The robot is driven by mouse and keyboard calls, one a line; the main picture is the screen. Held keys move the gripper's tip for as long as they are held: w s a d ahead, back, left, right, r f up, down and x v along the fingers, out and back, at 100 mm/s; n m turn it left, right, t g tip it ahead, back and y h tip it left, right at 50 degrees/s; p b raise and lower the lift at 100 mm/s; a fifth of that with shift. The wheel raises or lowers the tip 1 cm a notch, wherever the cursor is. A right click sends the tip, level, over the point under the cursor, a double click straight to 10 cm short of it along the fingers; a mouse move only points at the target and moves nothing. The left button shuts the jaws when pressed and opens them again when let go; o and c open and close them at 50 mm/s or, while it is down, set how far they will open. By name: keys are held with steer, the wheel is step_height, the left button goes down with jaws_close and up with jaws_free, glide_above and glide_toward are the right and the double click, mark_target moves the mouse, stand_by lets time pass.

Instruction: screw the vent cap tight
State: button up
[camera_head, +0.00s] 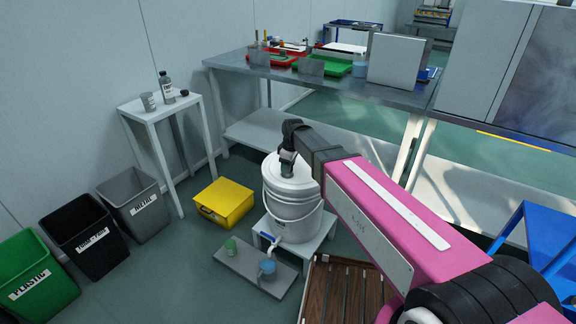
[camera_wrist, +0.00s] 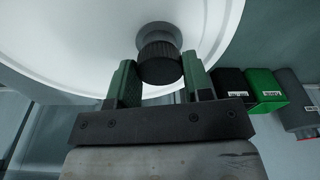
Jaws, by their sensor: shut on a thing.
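The vent cap (camera_wrist: 160,65) is a dark, ribbed round knob on a grey collar on the white lid (camera_wrist: 70,45), seen in the wrist view. My gripper (camera_wrist: 159,78) has its two green fingers on either side of the cap, shut on it. In the head view the lid tops a white bucket (camera_head: 291,211) with a tap (camera_head: 272,242) low on its front. My gripper (camera_head: 287,160) points down onto the lid there and hides the cap. How far the cap is screwed in cannot be told.
The bucket stands on a low white stand (camera_head: 312,240). A yellow box (camera_head: 224,202) and a grey board (camera_head: 255,270) with small cups are close by. A small white table (camera_head: 160,109) and bins (camera_head: 132,205) are at left. A long workbench (camera_head: 350,88) is behind.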

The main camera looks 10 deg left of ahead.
steer(key=shift+f, duration=0.85)
stand_by(0.6)
steer(key=o, duration=1)
steer(key=shift+r, duration=0.1)
